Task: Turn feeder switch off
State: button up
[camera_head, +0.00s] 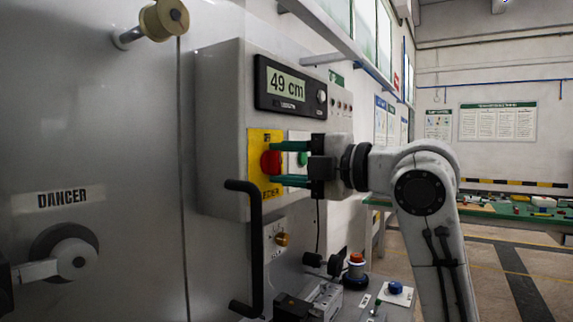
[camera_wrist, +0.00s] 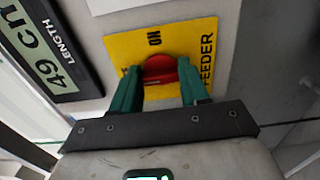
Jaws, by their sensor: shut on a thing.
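The feeder switch is a red knob (camera_head: 270,163) on a yellow plate (camera_head: 259,186) on the side of the grey control box. In the wrist view the red knob (camera_wrist: 160,70) sits on the yellow plate (camera_wrist: 205,40), which reads "FEEDER" and "ON". My gripper (camera_head: 285,163) reaches in from the right with its two green fingers above and below the knob. In the wrist view the gripper (camera_wrist: 160,85) is shut on the knob, one finger at each side. The fingers hide the knob's sides and part of the plate's lettering.
A length display (camera_head: 288,86) reading "49 cm" is above the switch. A black handle (camera_head: 255,250) stands out below. A red-topped button (camera_head: 356,258) and a blue knob (camera_head: 395,288) are lower right.

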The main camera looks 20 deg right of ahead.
jog(key=shift+f, duration=0.15)
jog(key=o, duration=1.1)
jog(key=shift+c, duration=0.2)
jog(key=v, duration=1)
jog(key=shift+s+d+b, duration=0.2)
jog(key=shift+s+b, duration=0.1)
jog(key=shift+s, duration=0.05)
